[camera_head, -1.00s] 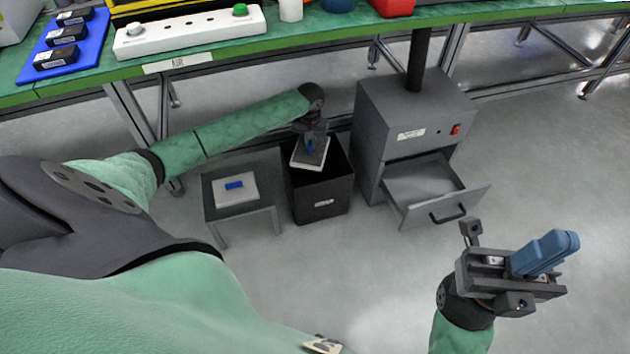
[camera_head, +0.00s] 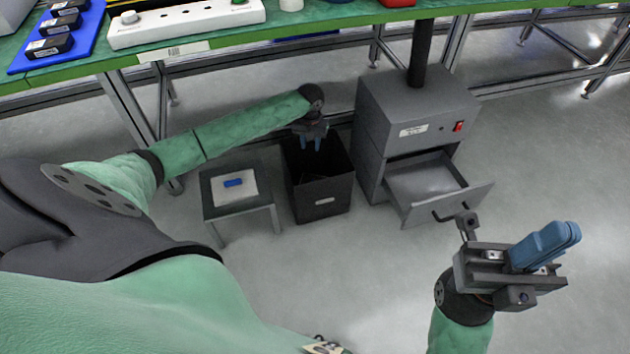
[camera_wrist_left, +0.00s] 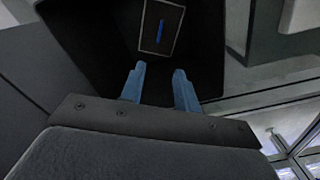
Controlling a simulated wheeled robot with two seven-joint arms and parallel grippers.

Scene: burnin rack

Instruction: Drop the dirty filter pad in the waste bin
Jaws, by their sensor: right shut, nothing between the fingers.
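The dirty filter pad (camera_wrist_left: 152,17), dark grey with a pale rim and a blue tab, lies inside the black waste bin (camera_head: 322,198) in the left wrist view. In the head view the bin's dark inside hides it. My left gripper (camera_head: 312,145) is over the bin's opening with its blue fingers apart and empty. In the left wrist view the fingers (camera_wrist_left: 158,88) are open, apart from the pad. The bin's wall (camera_wrist_left: 75,40) shows there too. My right gripper (camera_head: 545,247) is shut and empty at the lower right, away from the bin.
A white pad (camera_head: 247,193) with a blue tab lies on a small grey table (camera_head: 238,210) left of the bin. Right of the bin stands a grey cabinet (camera_head: 400,115) with its drawer (camera_head: 447,212) pulled out. A green workbench (camera_head: 290,28) runs behind. The front floor is clear.

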